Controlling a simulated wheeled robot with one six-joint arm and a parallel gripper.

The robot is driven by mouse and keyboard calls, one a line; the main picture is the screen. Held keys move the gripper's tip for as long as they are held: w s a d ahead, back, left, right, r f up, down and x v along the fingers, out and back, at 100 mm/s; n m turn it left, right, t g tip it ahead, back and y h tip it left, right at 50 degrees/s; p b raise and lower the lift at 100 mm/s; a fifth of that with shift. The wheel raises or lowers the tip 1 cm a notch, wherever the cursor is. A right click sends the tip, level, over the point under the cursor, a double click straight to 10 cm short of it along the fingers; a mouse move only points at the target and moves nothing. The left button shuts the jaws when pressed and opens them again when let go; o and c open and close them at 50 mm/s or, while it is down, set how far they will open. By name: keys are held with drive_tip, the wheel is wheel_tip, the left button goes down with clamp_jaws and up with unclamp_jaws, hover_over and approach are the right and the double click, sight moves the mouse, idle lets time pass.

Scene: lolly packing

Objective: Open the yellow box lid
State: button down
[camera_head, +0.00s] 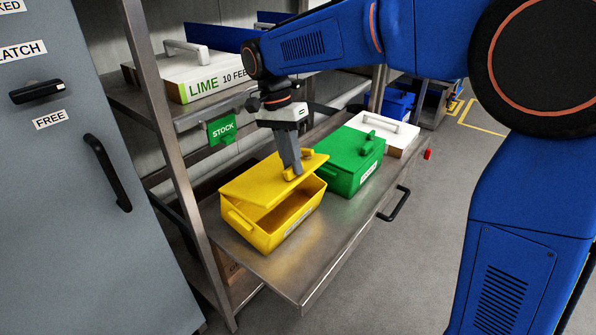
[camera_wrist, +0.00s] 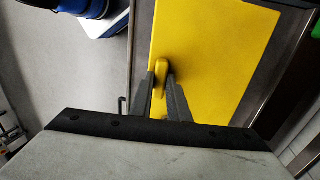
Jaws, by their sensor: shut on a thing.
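The yellow box (camera_head: 270,233) stands on the near part of the steel shelf in the head view. Its yellow lid (camera_head: 262,182) is tilted up at the near right side, with a dark gap showing the box's inside. In the wrist view the lid (camera_wrist: 215,50) fills the middle right. My gripper (camera_head: 293,173) is over the lid's right edge, pointing down. In the wrist view my gripper (camera_wrist: 162,85) has its two fingers closed around the yellow lid handle (camera_wrist: 160,70). The handle is partly hidden by the fingers in the head view.
A green closed box (camera_head: 345,165) stands right beside the yellow one. A white box (camera_head: 390,132) is behind it. A steel post (camera_head: 165,130) and grey cabinet (camera_head: 85,180) stand at left. A green STOCK sign (camera_head: 221,130) hangs behind. Bare shelf (camera_head: 315,265) lies in front.

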sight(277, 172)
drive_tip(key=shift+w+a+r, duration=0.25)
drive_tip(key=shift+a+r, duration=0.1)
idle(0.5)
drive_tip(key=c, duration=1.7)
unclamp_jaws()
drive_tip(key=v, duration=1.7)
drive_tip(key=shift+r, duration=0.25)
